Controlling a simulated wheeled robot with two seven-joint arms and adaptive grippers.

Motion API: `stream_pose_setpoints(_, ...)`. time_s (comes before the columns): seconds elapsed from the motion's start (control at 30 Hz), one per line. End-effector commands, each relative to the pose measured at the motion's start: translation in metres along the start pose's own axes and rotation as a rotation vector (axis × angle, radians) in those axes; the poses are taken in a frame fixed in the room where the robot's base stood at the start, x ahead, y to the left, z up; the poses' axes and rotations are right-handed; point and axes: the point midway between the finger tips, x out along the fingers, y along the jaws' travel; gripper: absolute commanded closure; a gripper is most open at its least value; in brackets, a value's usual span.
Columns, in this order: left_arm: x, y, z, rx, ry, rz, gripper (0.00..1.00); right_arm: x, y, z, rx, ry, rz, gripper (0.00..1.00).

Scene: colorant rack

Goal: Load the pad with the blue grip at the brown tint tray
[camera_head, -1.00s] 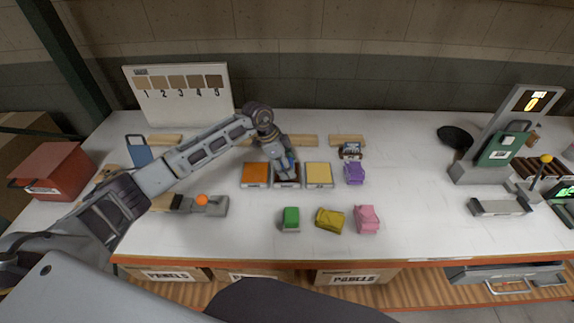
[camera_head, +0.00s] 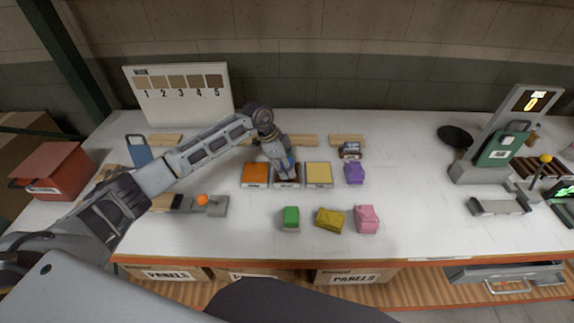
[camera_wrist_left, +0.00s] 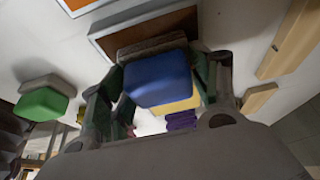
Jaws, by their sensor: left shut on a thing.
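My left gripper (camera_head: 288,170) is shut on the pad with the blue grip (camera_wrist_left: 158,78); its fingers show on both sides of the grip in the left wrist view (camera_wrist_left: 155,95). The pad's grey-brown face (camera_wrist_left: 150,46) points at the brown tint tray (camera_wrist_left: 125,37). In the head view the brown tray (camera_head: 287,184) is the middle one of three, mostly hidden under the gripper. I cannot tell whether the pad touches the tray. My right gripper is not in view.
The orange tray (camera_head: 255,174) and yellow tray (camera_head: 319,174) flank the brown one. Green (camera_head: 291,218), olive (camera_head: 329,218), pink (camera_head: 367,219) and purple (camera_head: 354,172) pads stand nearby. A numbered board (camera_head: 180,99) stands behind.

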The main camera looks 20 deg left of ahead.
Motion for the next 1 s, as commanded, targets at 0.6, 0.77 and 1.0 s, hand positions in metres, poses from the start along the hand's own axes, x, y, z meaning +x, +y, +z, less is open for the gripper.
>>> stream_pose_setpoints(0.6,-0.011,0.001,-0.004,-0.001,-0.003,0.003,0.57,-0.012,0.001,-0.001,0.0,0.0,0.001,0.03)
stream_pose_setpoints(0.77,-0.019,0.001,-0.007,-0.001,-0.002,0.002,0.57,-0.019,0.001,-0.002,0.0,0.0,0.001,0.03)
stream_pose_setpoints(1.0,-0.03,0.0,-0.012,0.0,-0.001,0.001,0.57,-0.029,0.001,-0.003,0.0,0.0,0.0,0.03)
